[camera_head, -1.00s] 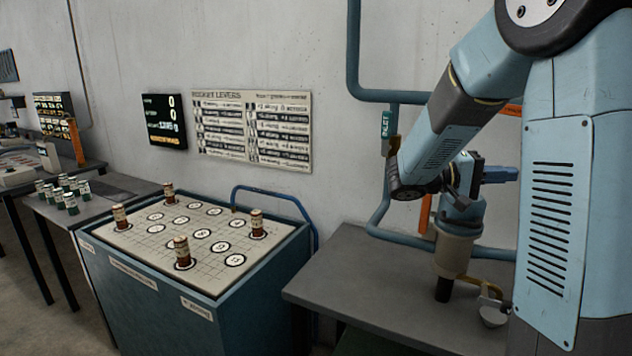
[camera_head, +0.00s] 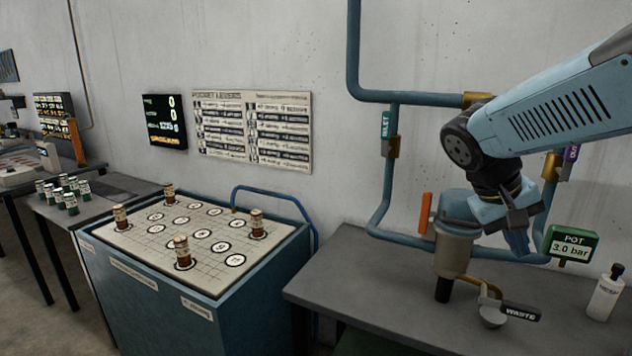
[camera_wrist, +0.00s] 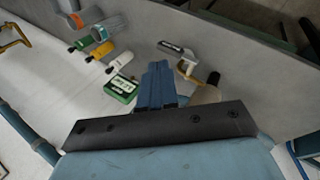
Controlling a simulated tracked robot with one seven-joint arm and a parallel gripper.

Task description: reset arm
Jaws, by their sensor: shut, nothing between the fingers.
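My gripper (camera_head: 517,240) hangs at the right of the head view, over the grey bench. Its blue fingers point down and are closed together with nothing between them. In the wrist view the fingers (camera_wrist: 156,84) also show pressed together. My arm comes in from the right edge, bent down at the wrist. Just left of the gripper stands a pot (camera_head: 455,250) with a blue top and a tan body. From this angle I cannot tell how far apart they are.
The bench (camera_head: 375,275) carries a green POT sign (camera_head: 572,245) reading 3.0 bar, a white bottle (camera_head: 604,294) and a WASTE label (camera_head: 520,312). Blue pipes (camera_head: 379,200) run along the wall. A teal cabinet (camera_head: 150,305) with a gridded top and brown cylinders stands left. Several small jars (camera_head: 70,203) stand beyond.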

